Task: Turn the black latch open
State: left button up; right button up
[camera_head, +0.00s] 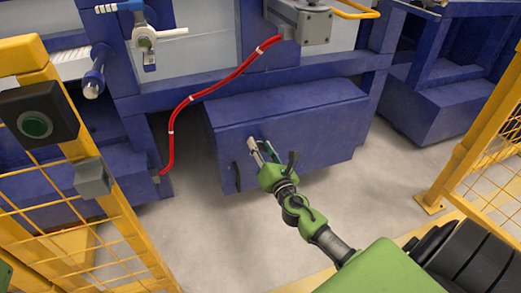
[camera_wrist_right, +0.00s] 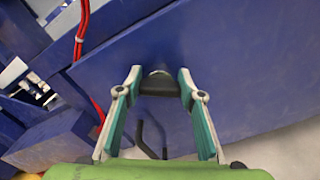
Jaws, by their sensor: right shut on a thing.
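The black latch (camera_wrist_right: 160,87) sits on the face of a blue box, with a small shiny round part above it. In the wrist view it lies between the two fingertips of my right gripper (camera_wrist_right: 159,80), which is shut on it from both sides. In the head view my right gripper (camera_head: 262,150) reaches the front of the blue box (camera_head: 310,125); its fingers largely hide the latch there. How far the latch is turned I cannot tell. My left gripper is not in view.
A black bent handle (camera_head: 237,177) is on the box front, left of the gripper. A red hose (camera_head: 215,88) runs above and left of the box. Yellow fences (camera_head: 110,205) stand at both sides. Grey floor in front of the box is clear.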

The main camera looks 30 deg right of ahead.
jog(key=m, duration=0.3)
jog(key=m+b, duration=0.1)
jog(key=m, duration=0.1)
jog(key=shift+d+f+m, duration=0.15)
jog(key=shift+m, duration=0.25)
jog(key=m, duration=0.6)
jog(key=shift+f+p, duration=0.1)
jog(key=shift+p, duration=0.2)
jog(key=o, duration=1.1)
jog(key=shift+s, duration=0.15)
jog(key=v, duration=1.1)
jog(key=shift+s, duration=0.4)
jog(key=shift+f, duration=0.1)
